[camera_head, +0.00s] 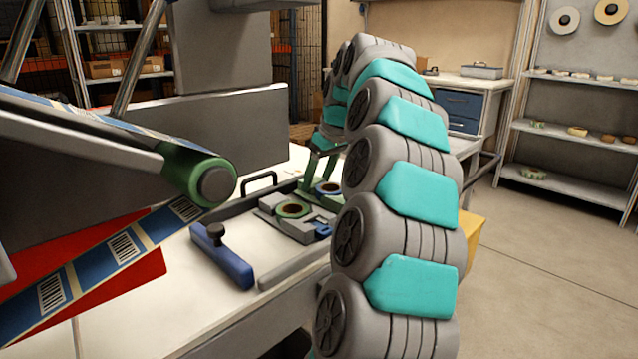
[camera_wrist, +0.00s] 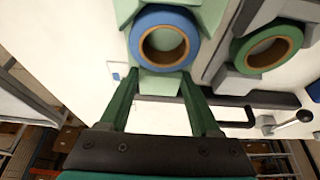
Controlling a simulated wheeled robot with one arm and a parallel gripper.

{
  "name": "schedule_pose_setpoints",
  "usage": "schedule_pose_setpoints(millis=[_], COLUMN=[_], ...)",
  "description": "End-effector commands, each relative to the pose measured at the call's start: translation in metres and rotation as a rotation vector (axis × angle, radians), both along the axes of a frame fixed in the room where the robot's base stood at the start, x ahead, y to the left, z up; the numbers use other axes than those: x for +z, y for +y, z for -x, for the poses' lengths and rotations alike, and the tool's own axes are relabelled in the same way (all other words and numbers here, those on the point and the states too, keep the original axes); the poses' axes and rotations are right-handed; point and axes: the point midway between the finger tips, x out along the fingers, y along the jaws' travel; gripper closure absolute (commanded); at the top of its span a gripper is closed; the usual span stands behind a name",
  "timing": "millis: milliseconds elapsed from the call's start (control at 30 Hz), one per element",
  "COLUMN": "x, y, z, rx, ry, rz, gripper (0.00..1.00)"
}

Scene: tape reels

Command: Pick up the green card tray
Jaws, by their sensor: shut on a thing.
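The green card tray (camera_wrist: 209,18) is pale green in the wrist view and carries a blue tape reel (camera_wrist: 140,40) with a brown core. My gripper (camera_wrist: 158,82) is shut on the near end of the tray, one dark green finger at each side. In the head view my gripper (camera_head: 318,172) reaches down at the back of the bench, and the blue reel (camera_head: 328,187) shows beside it. The tray is mostly hidden there by my arm. I cannot tell whether it rests or is raised.
A grey holder with a green reel (camera_head: 293,209) stands to the left of the blue reel in the head view; the reel also shows in the wrist view (camera_wrist: 240,50). A blue block with a black knob (camera_head: 222,256) and a black handle (camera_head: 259,180) are near. Barcode label web hangs at left.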

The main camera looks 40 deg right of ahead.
Motion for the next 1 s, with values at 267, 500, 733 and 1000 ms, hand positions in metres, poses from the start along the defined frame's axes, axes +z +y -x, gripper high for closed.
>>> schedule_pose_setpoints(millis=[267, 500, 733, 1000], x=[0.018, 0.027, 0.029, 0.033], y=[0.000, -0.003, -0.018, -0.047], z=[-0.001, 0.005, 0.030, 0.078], rx=[0.000, -0.001, -0.004, -0.003], ry=[-0.003, -0.002, -0.003, -0.002], rz=[0.002, 0.000, 0.000, -0.001], gripper=[1.00, 1.00, 1.00, 1.00])
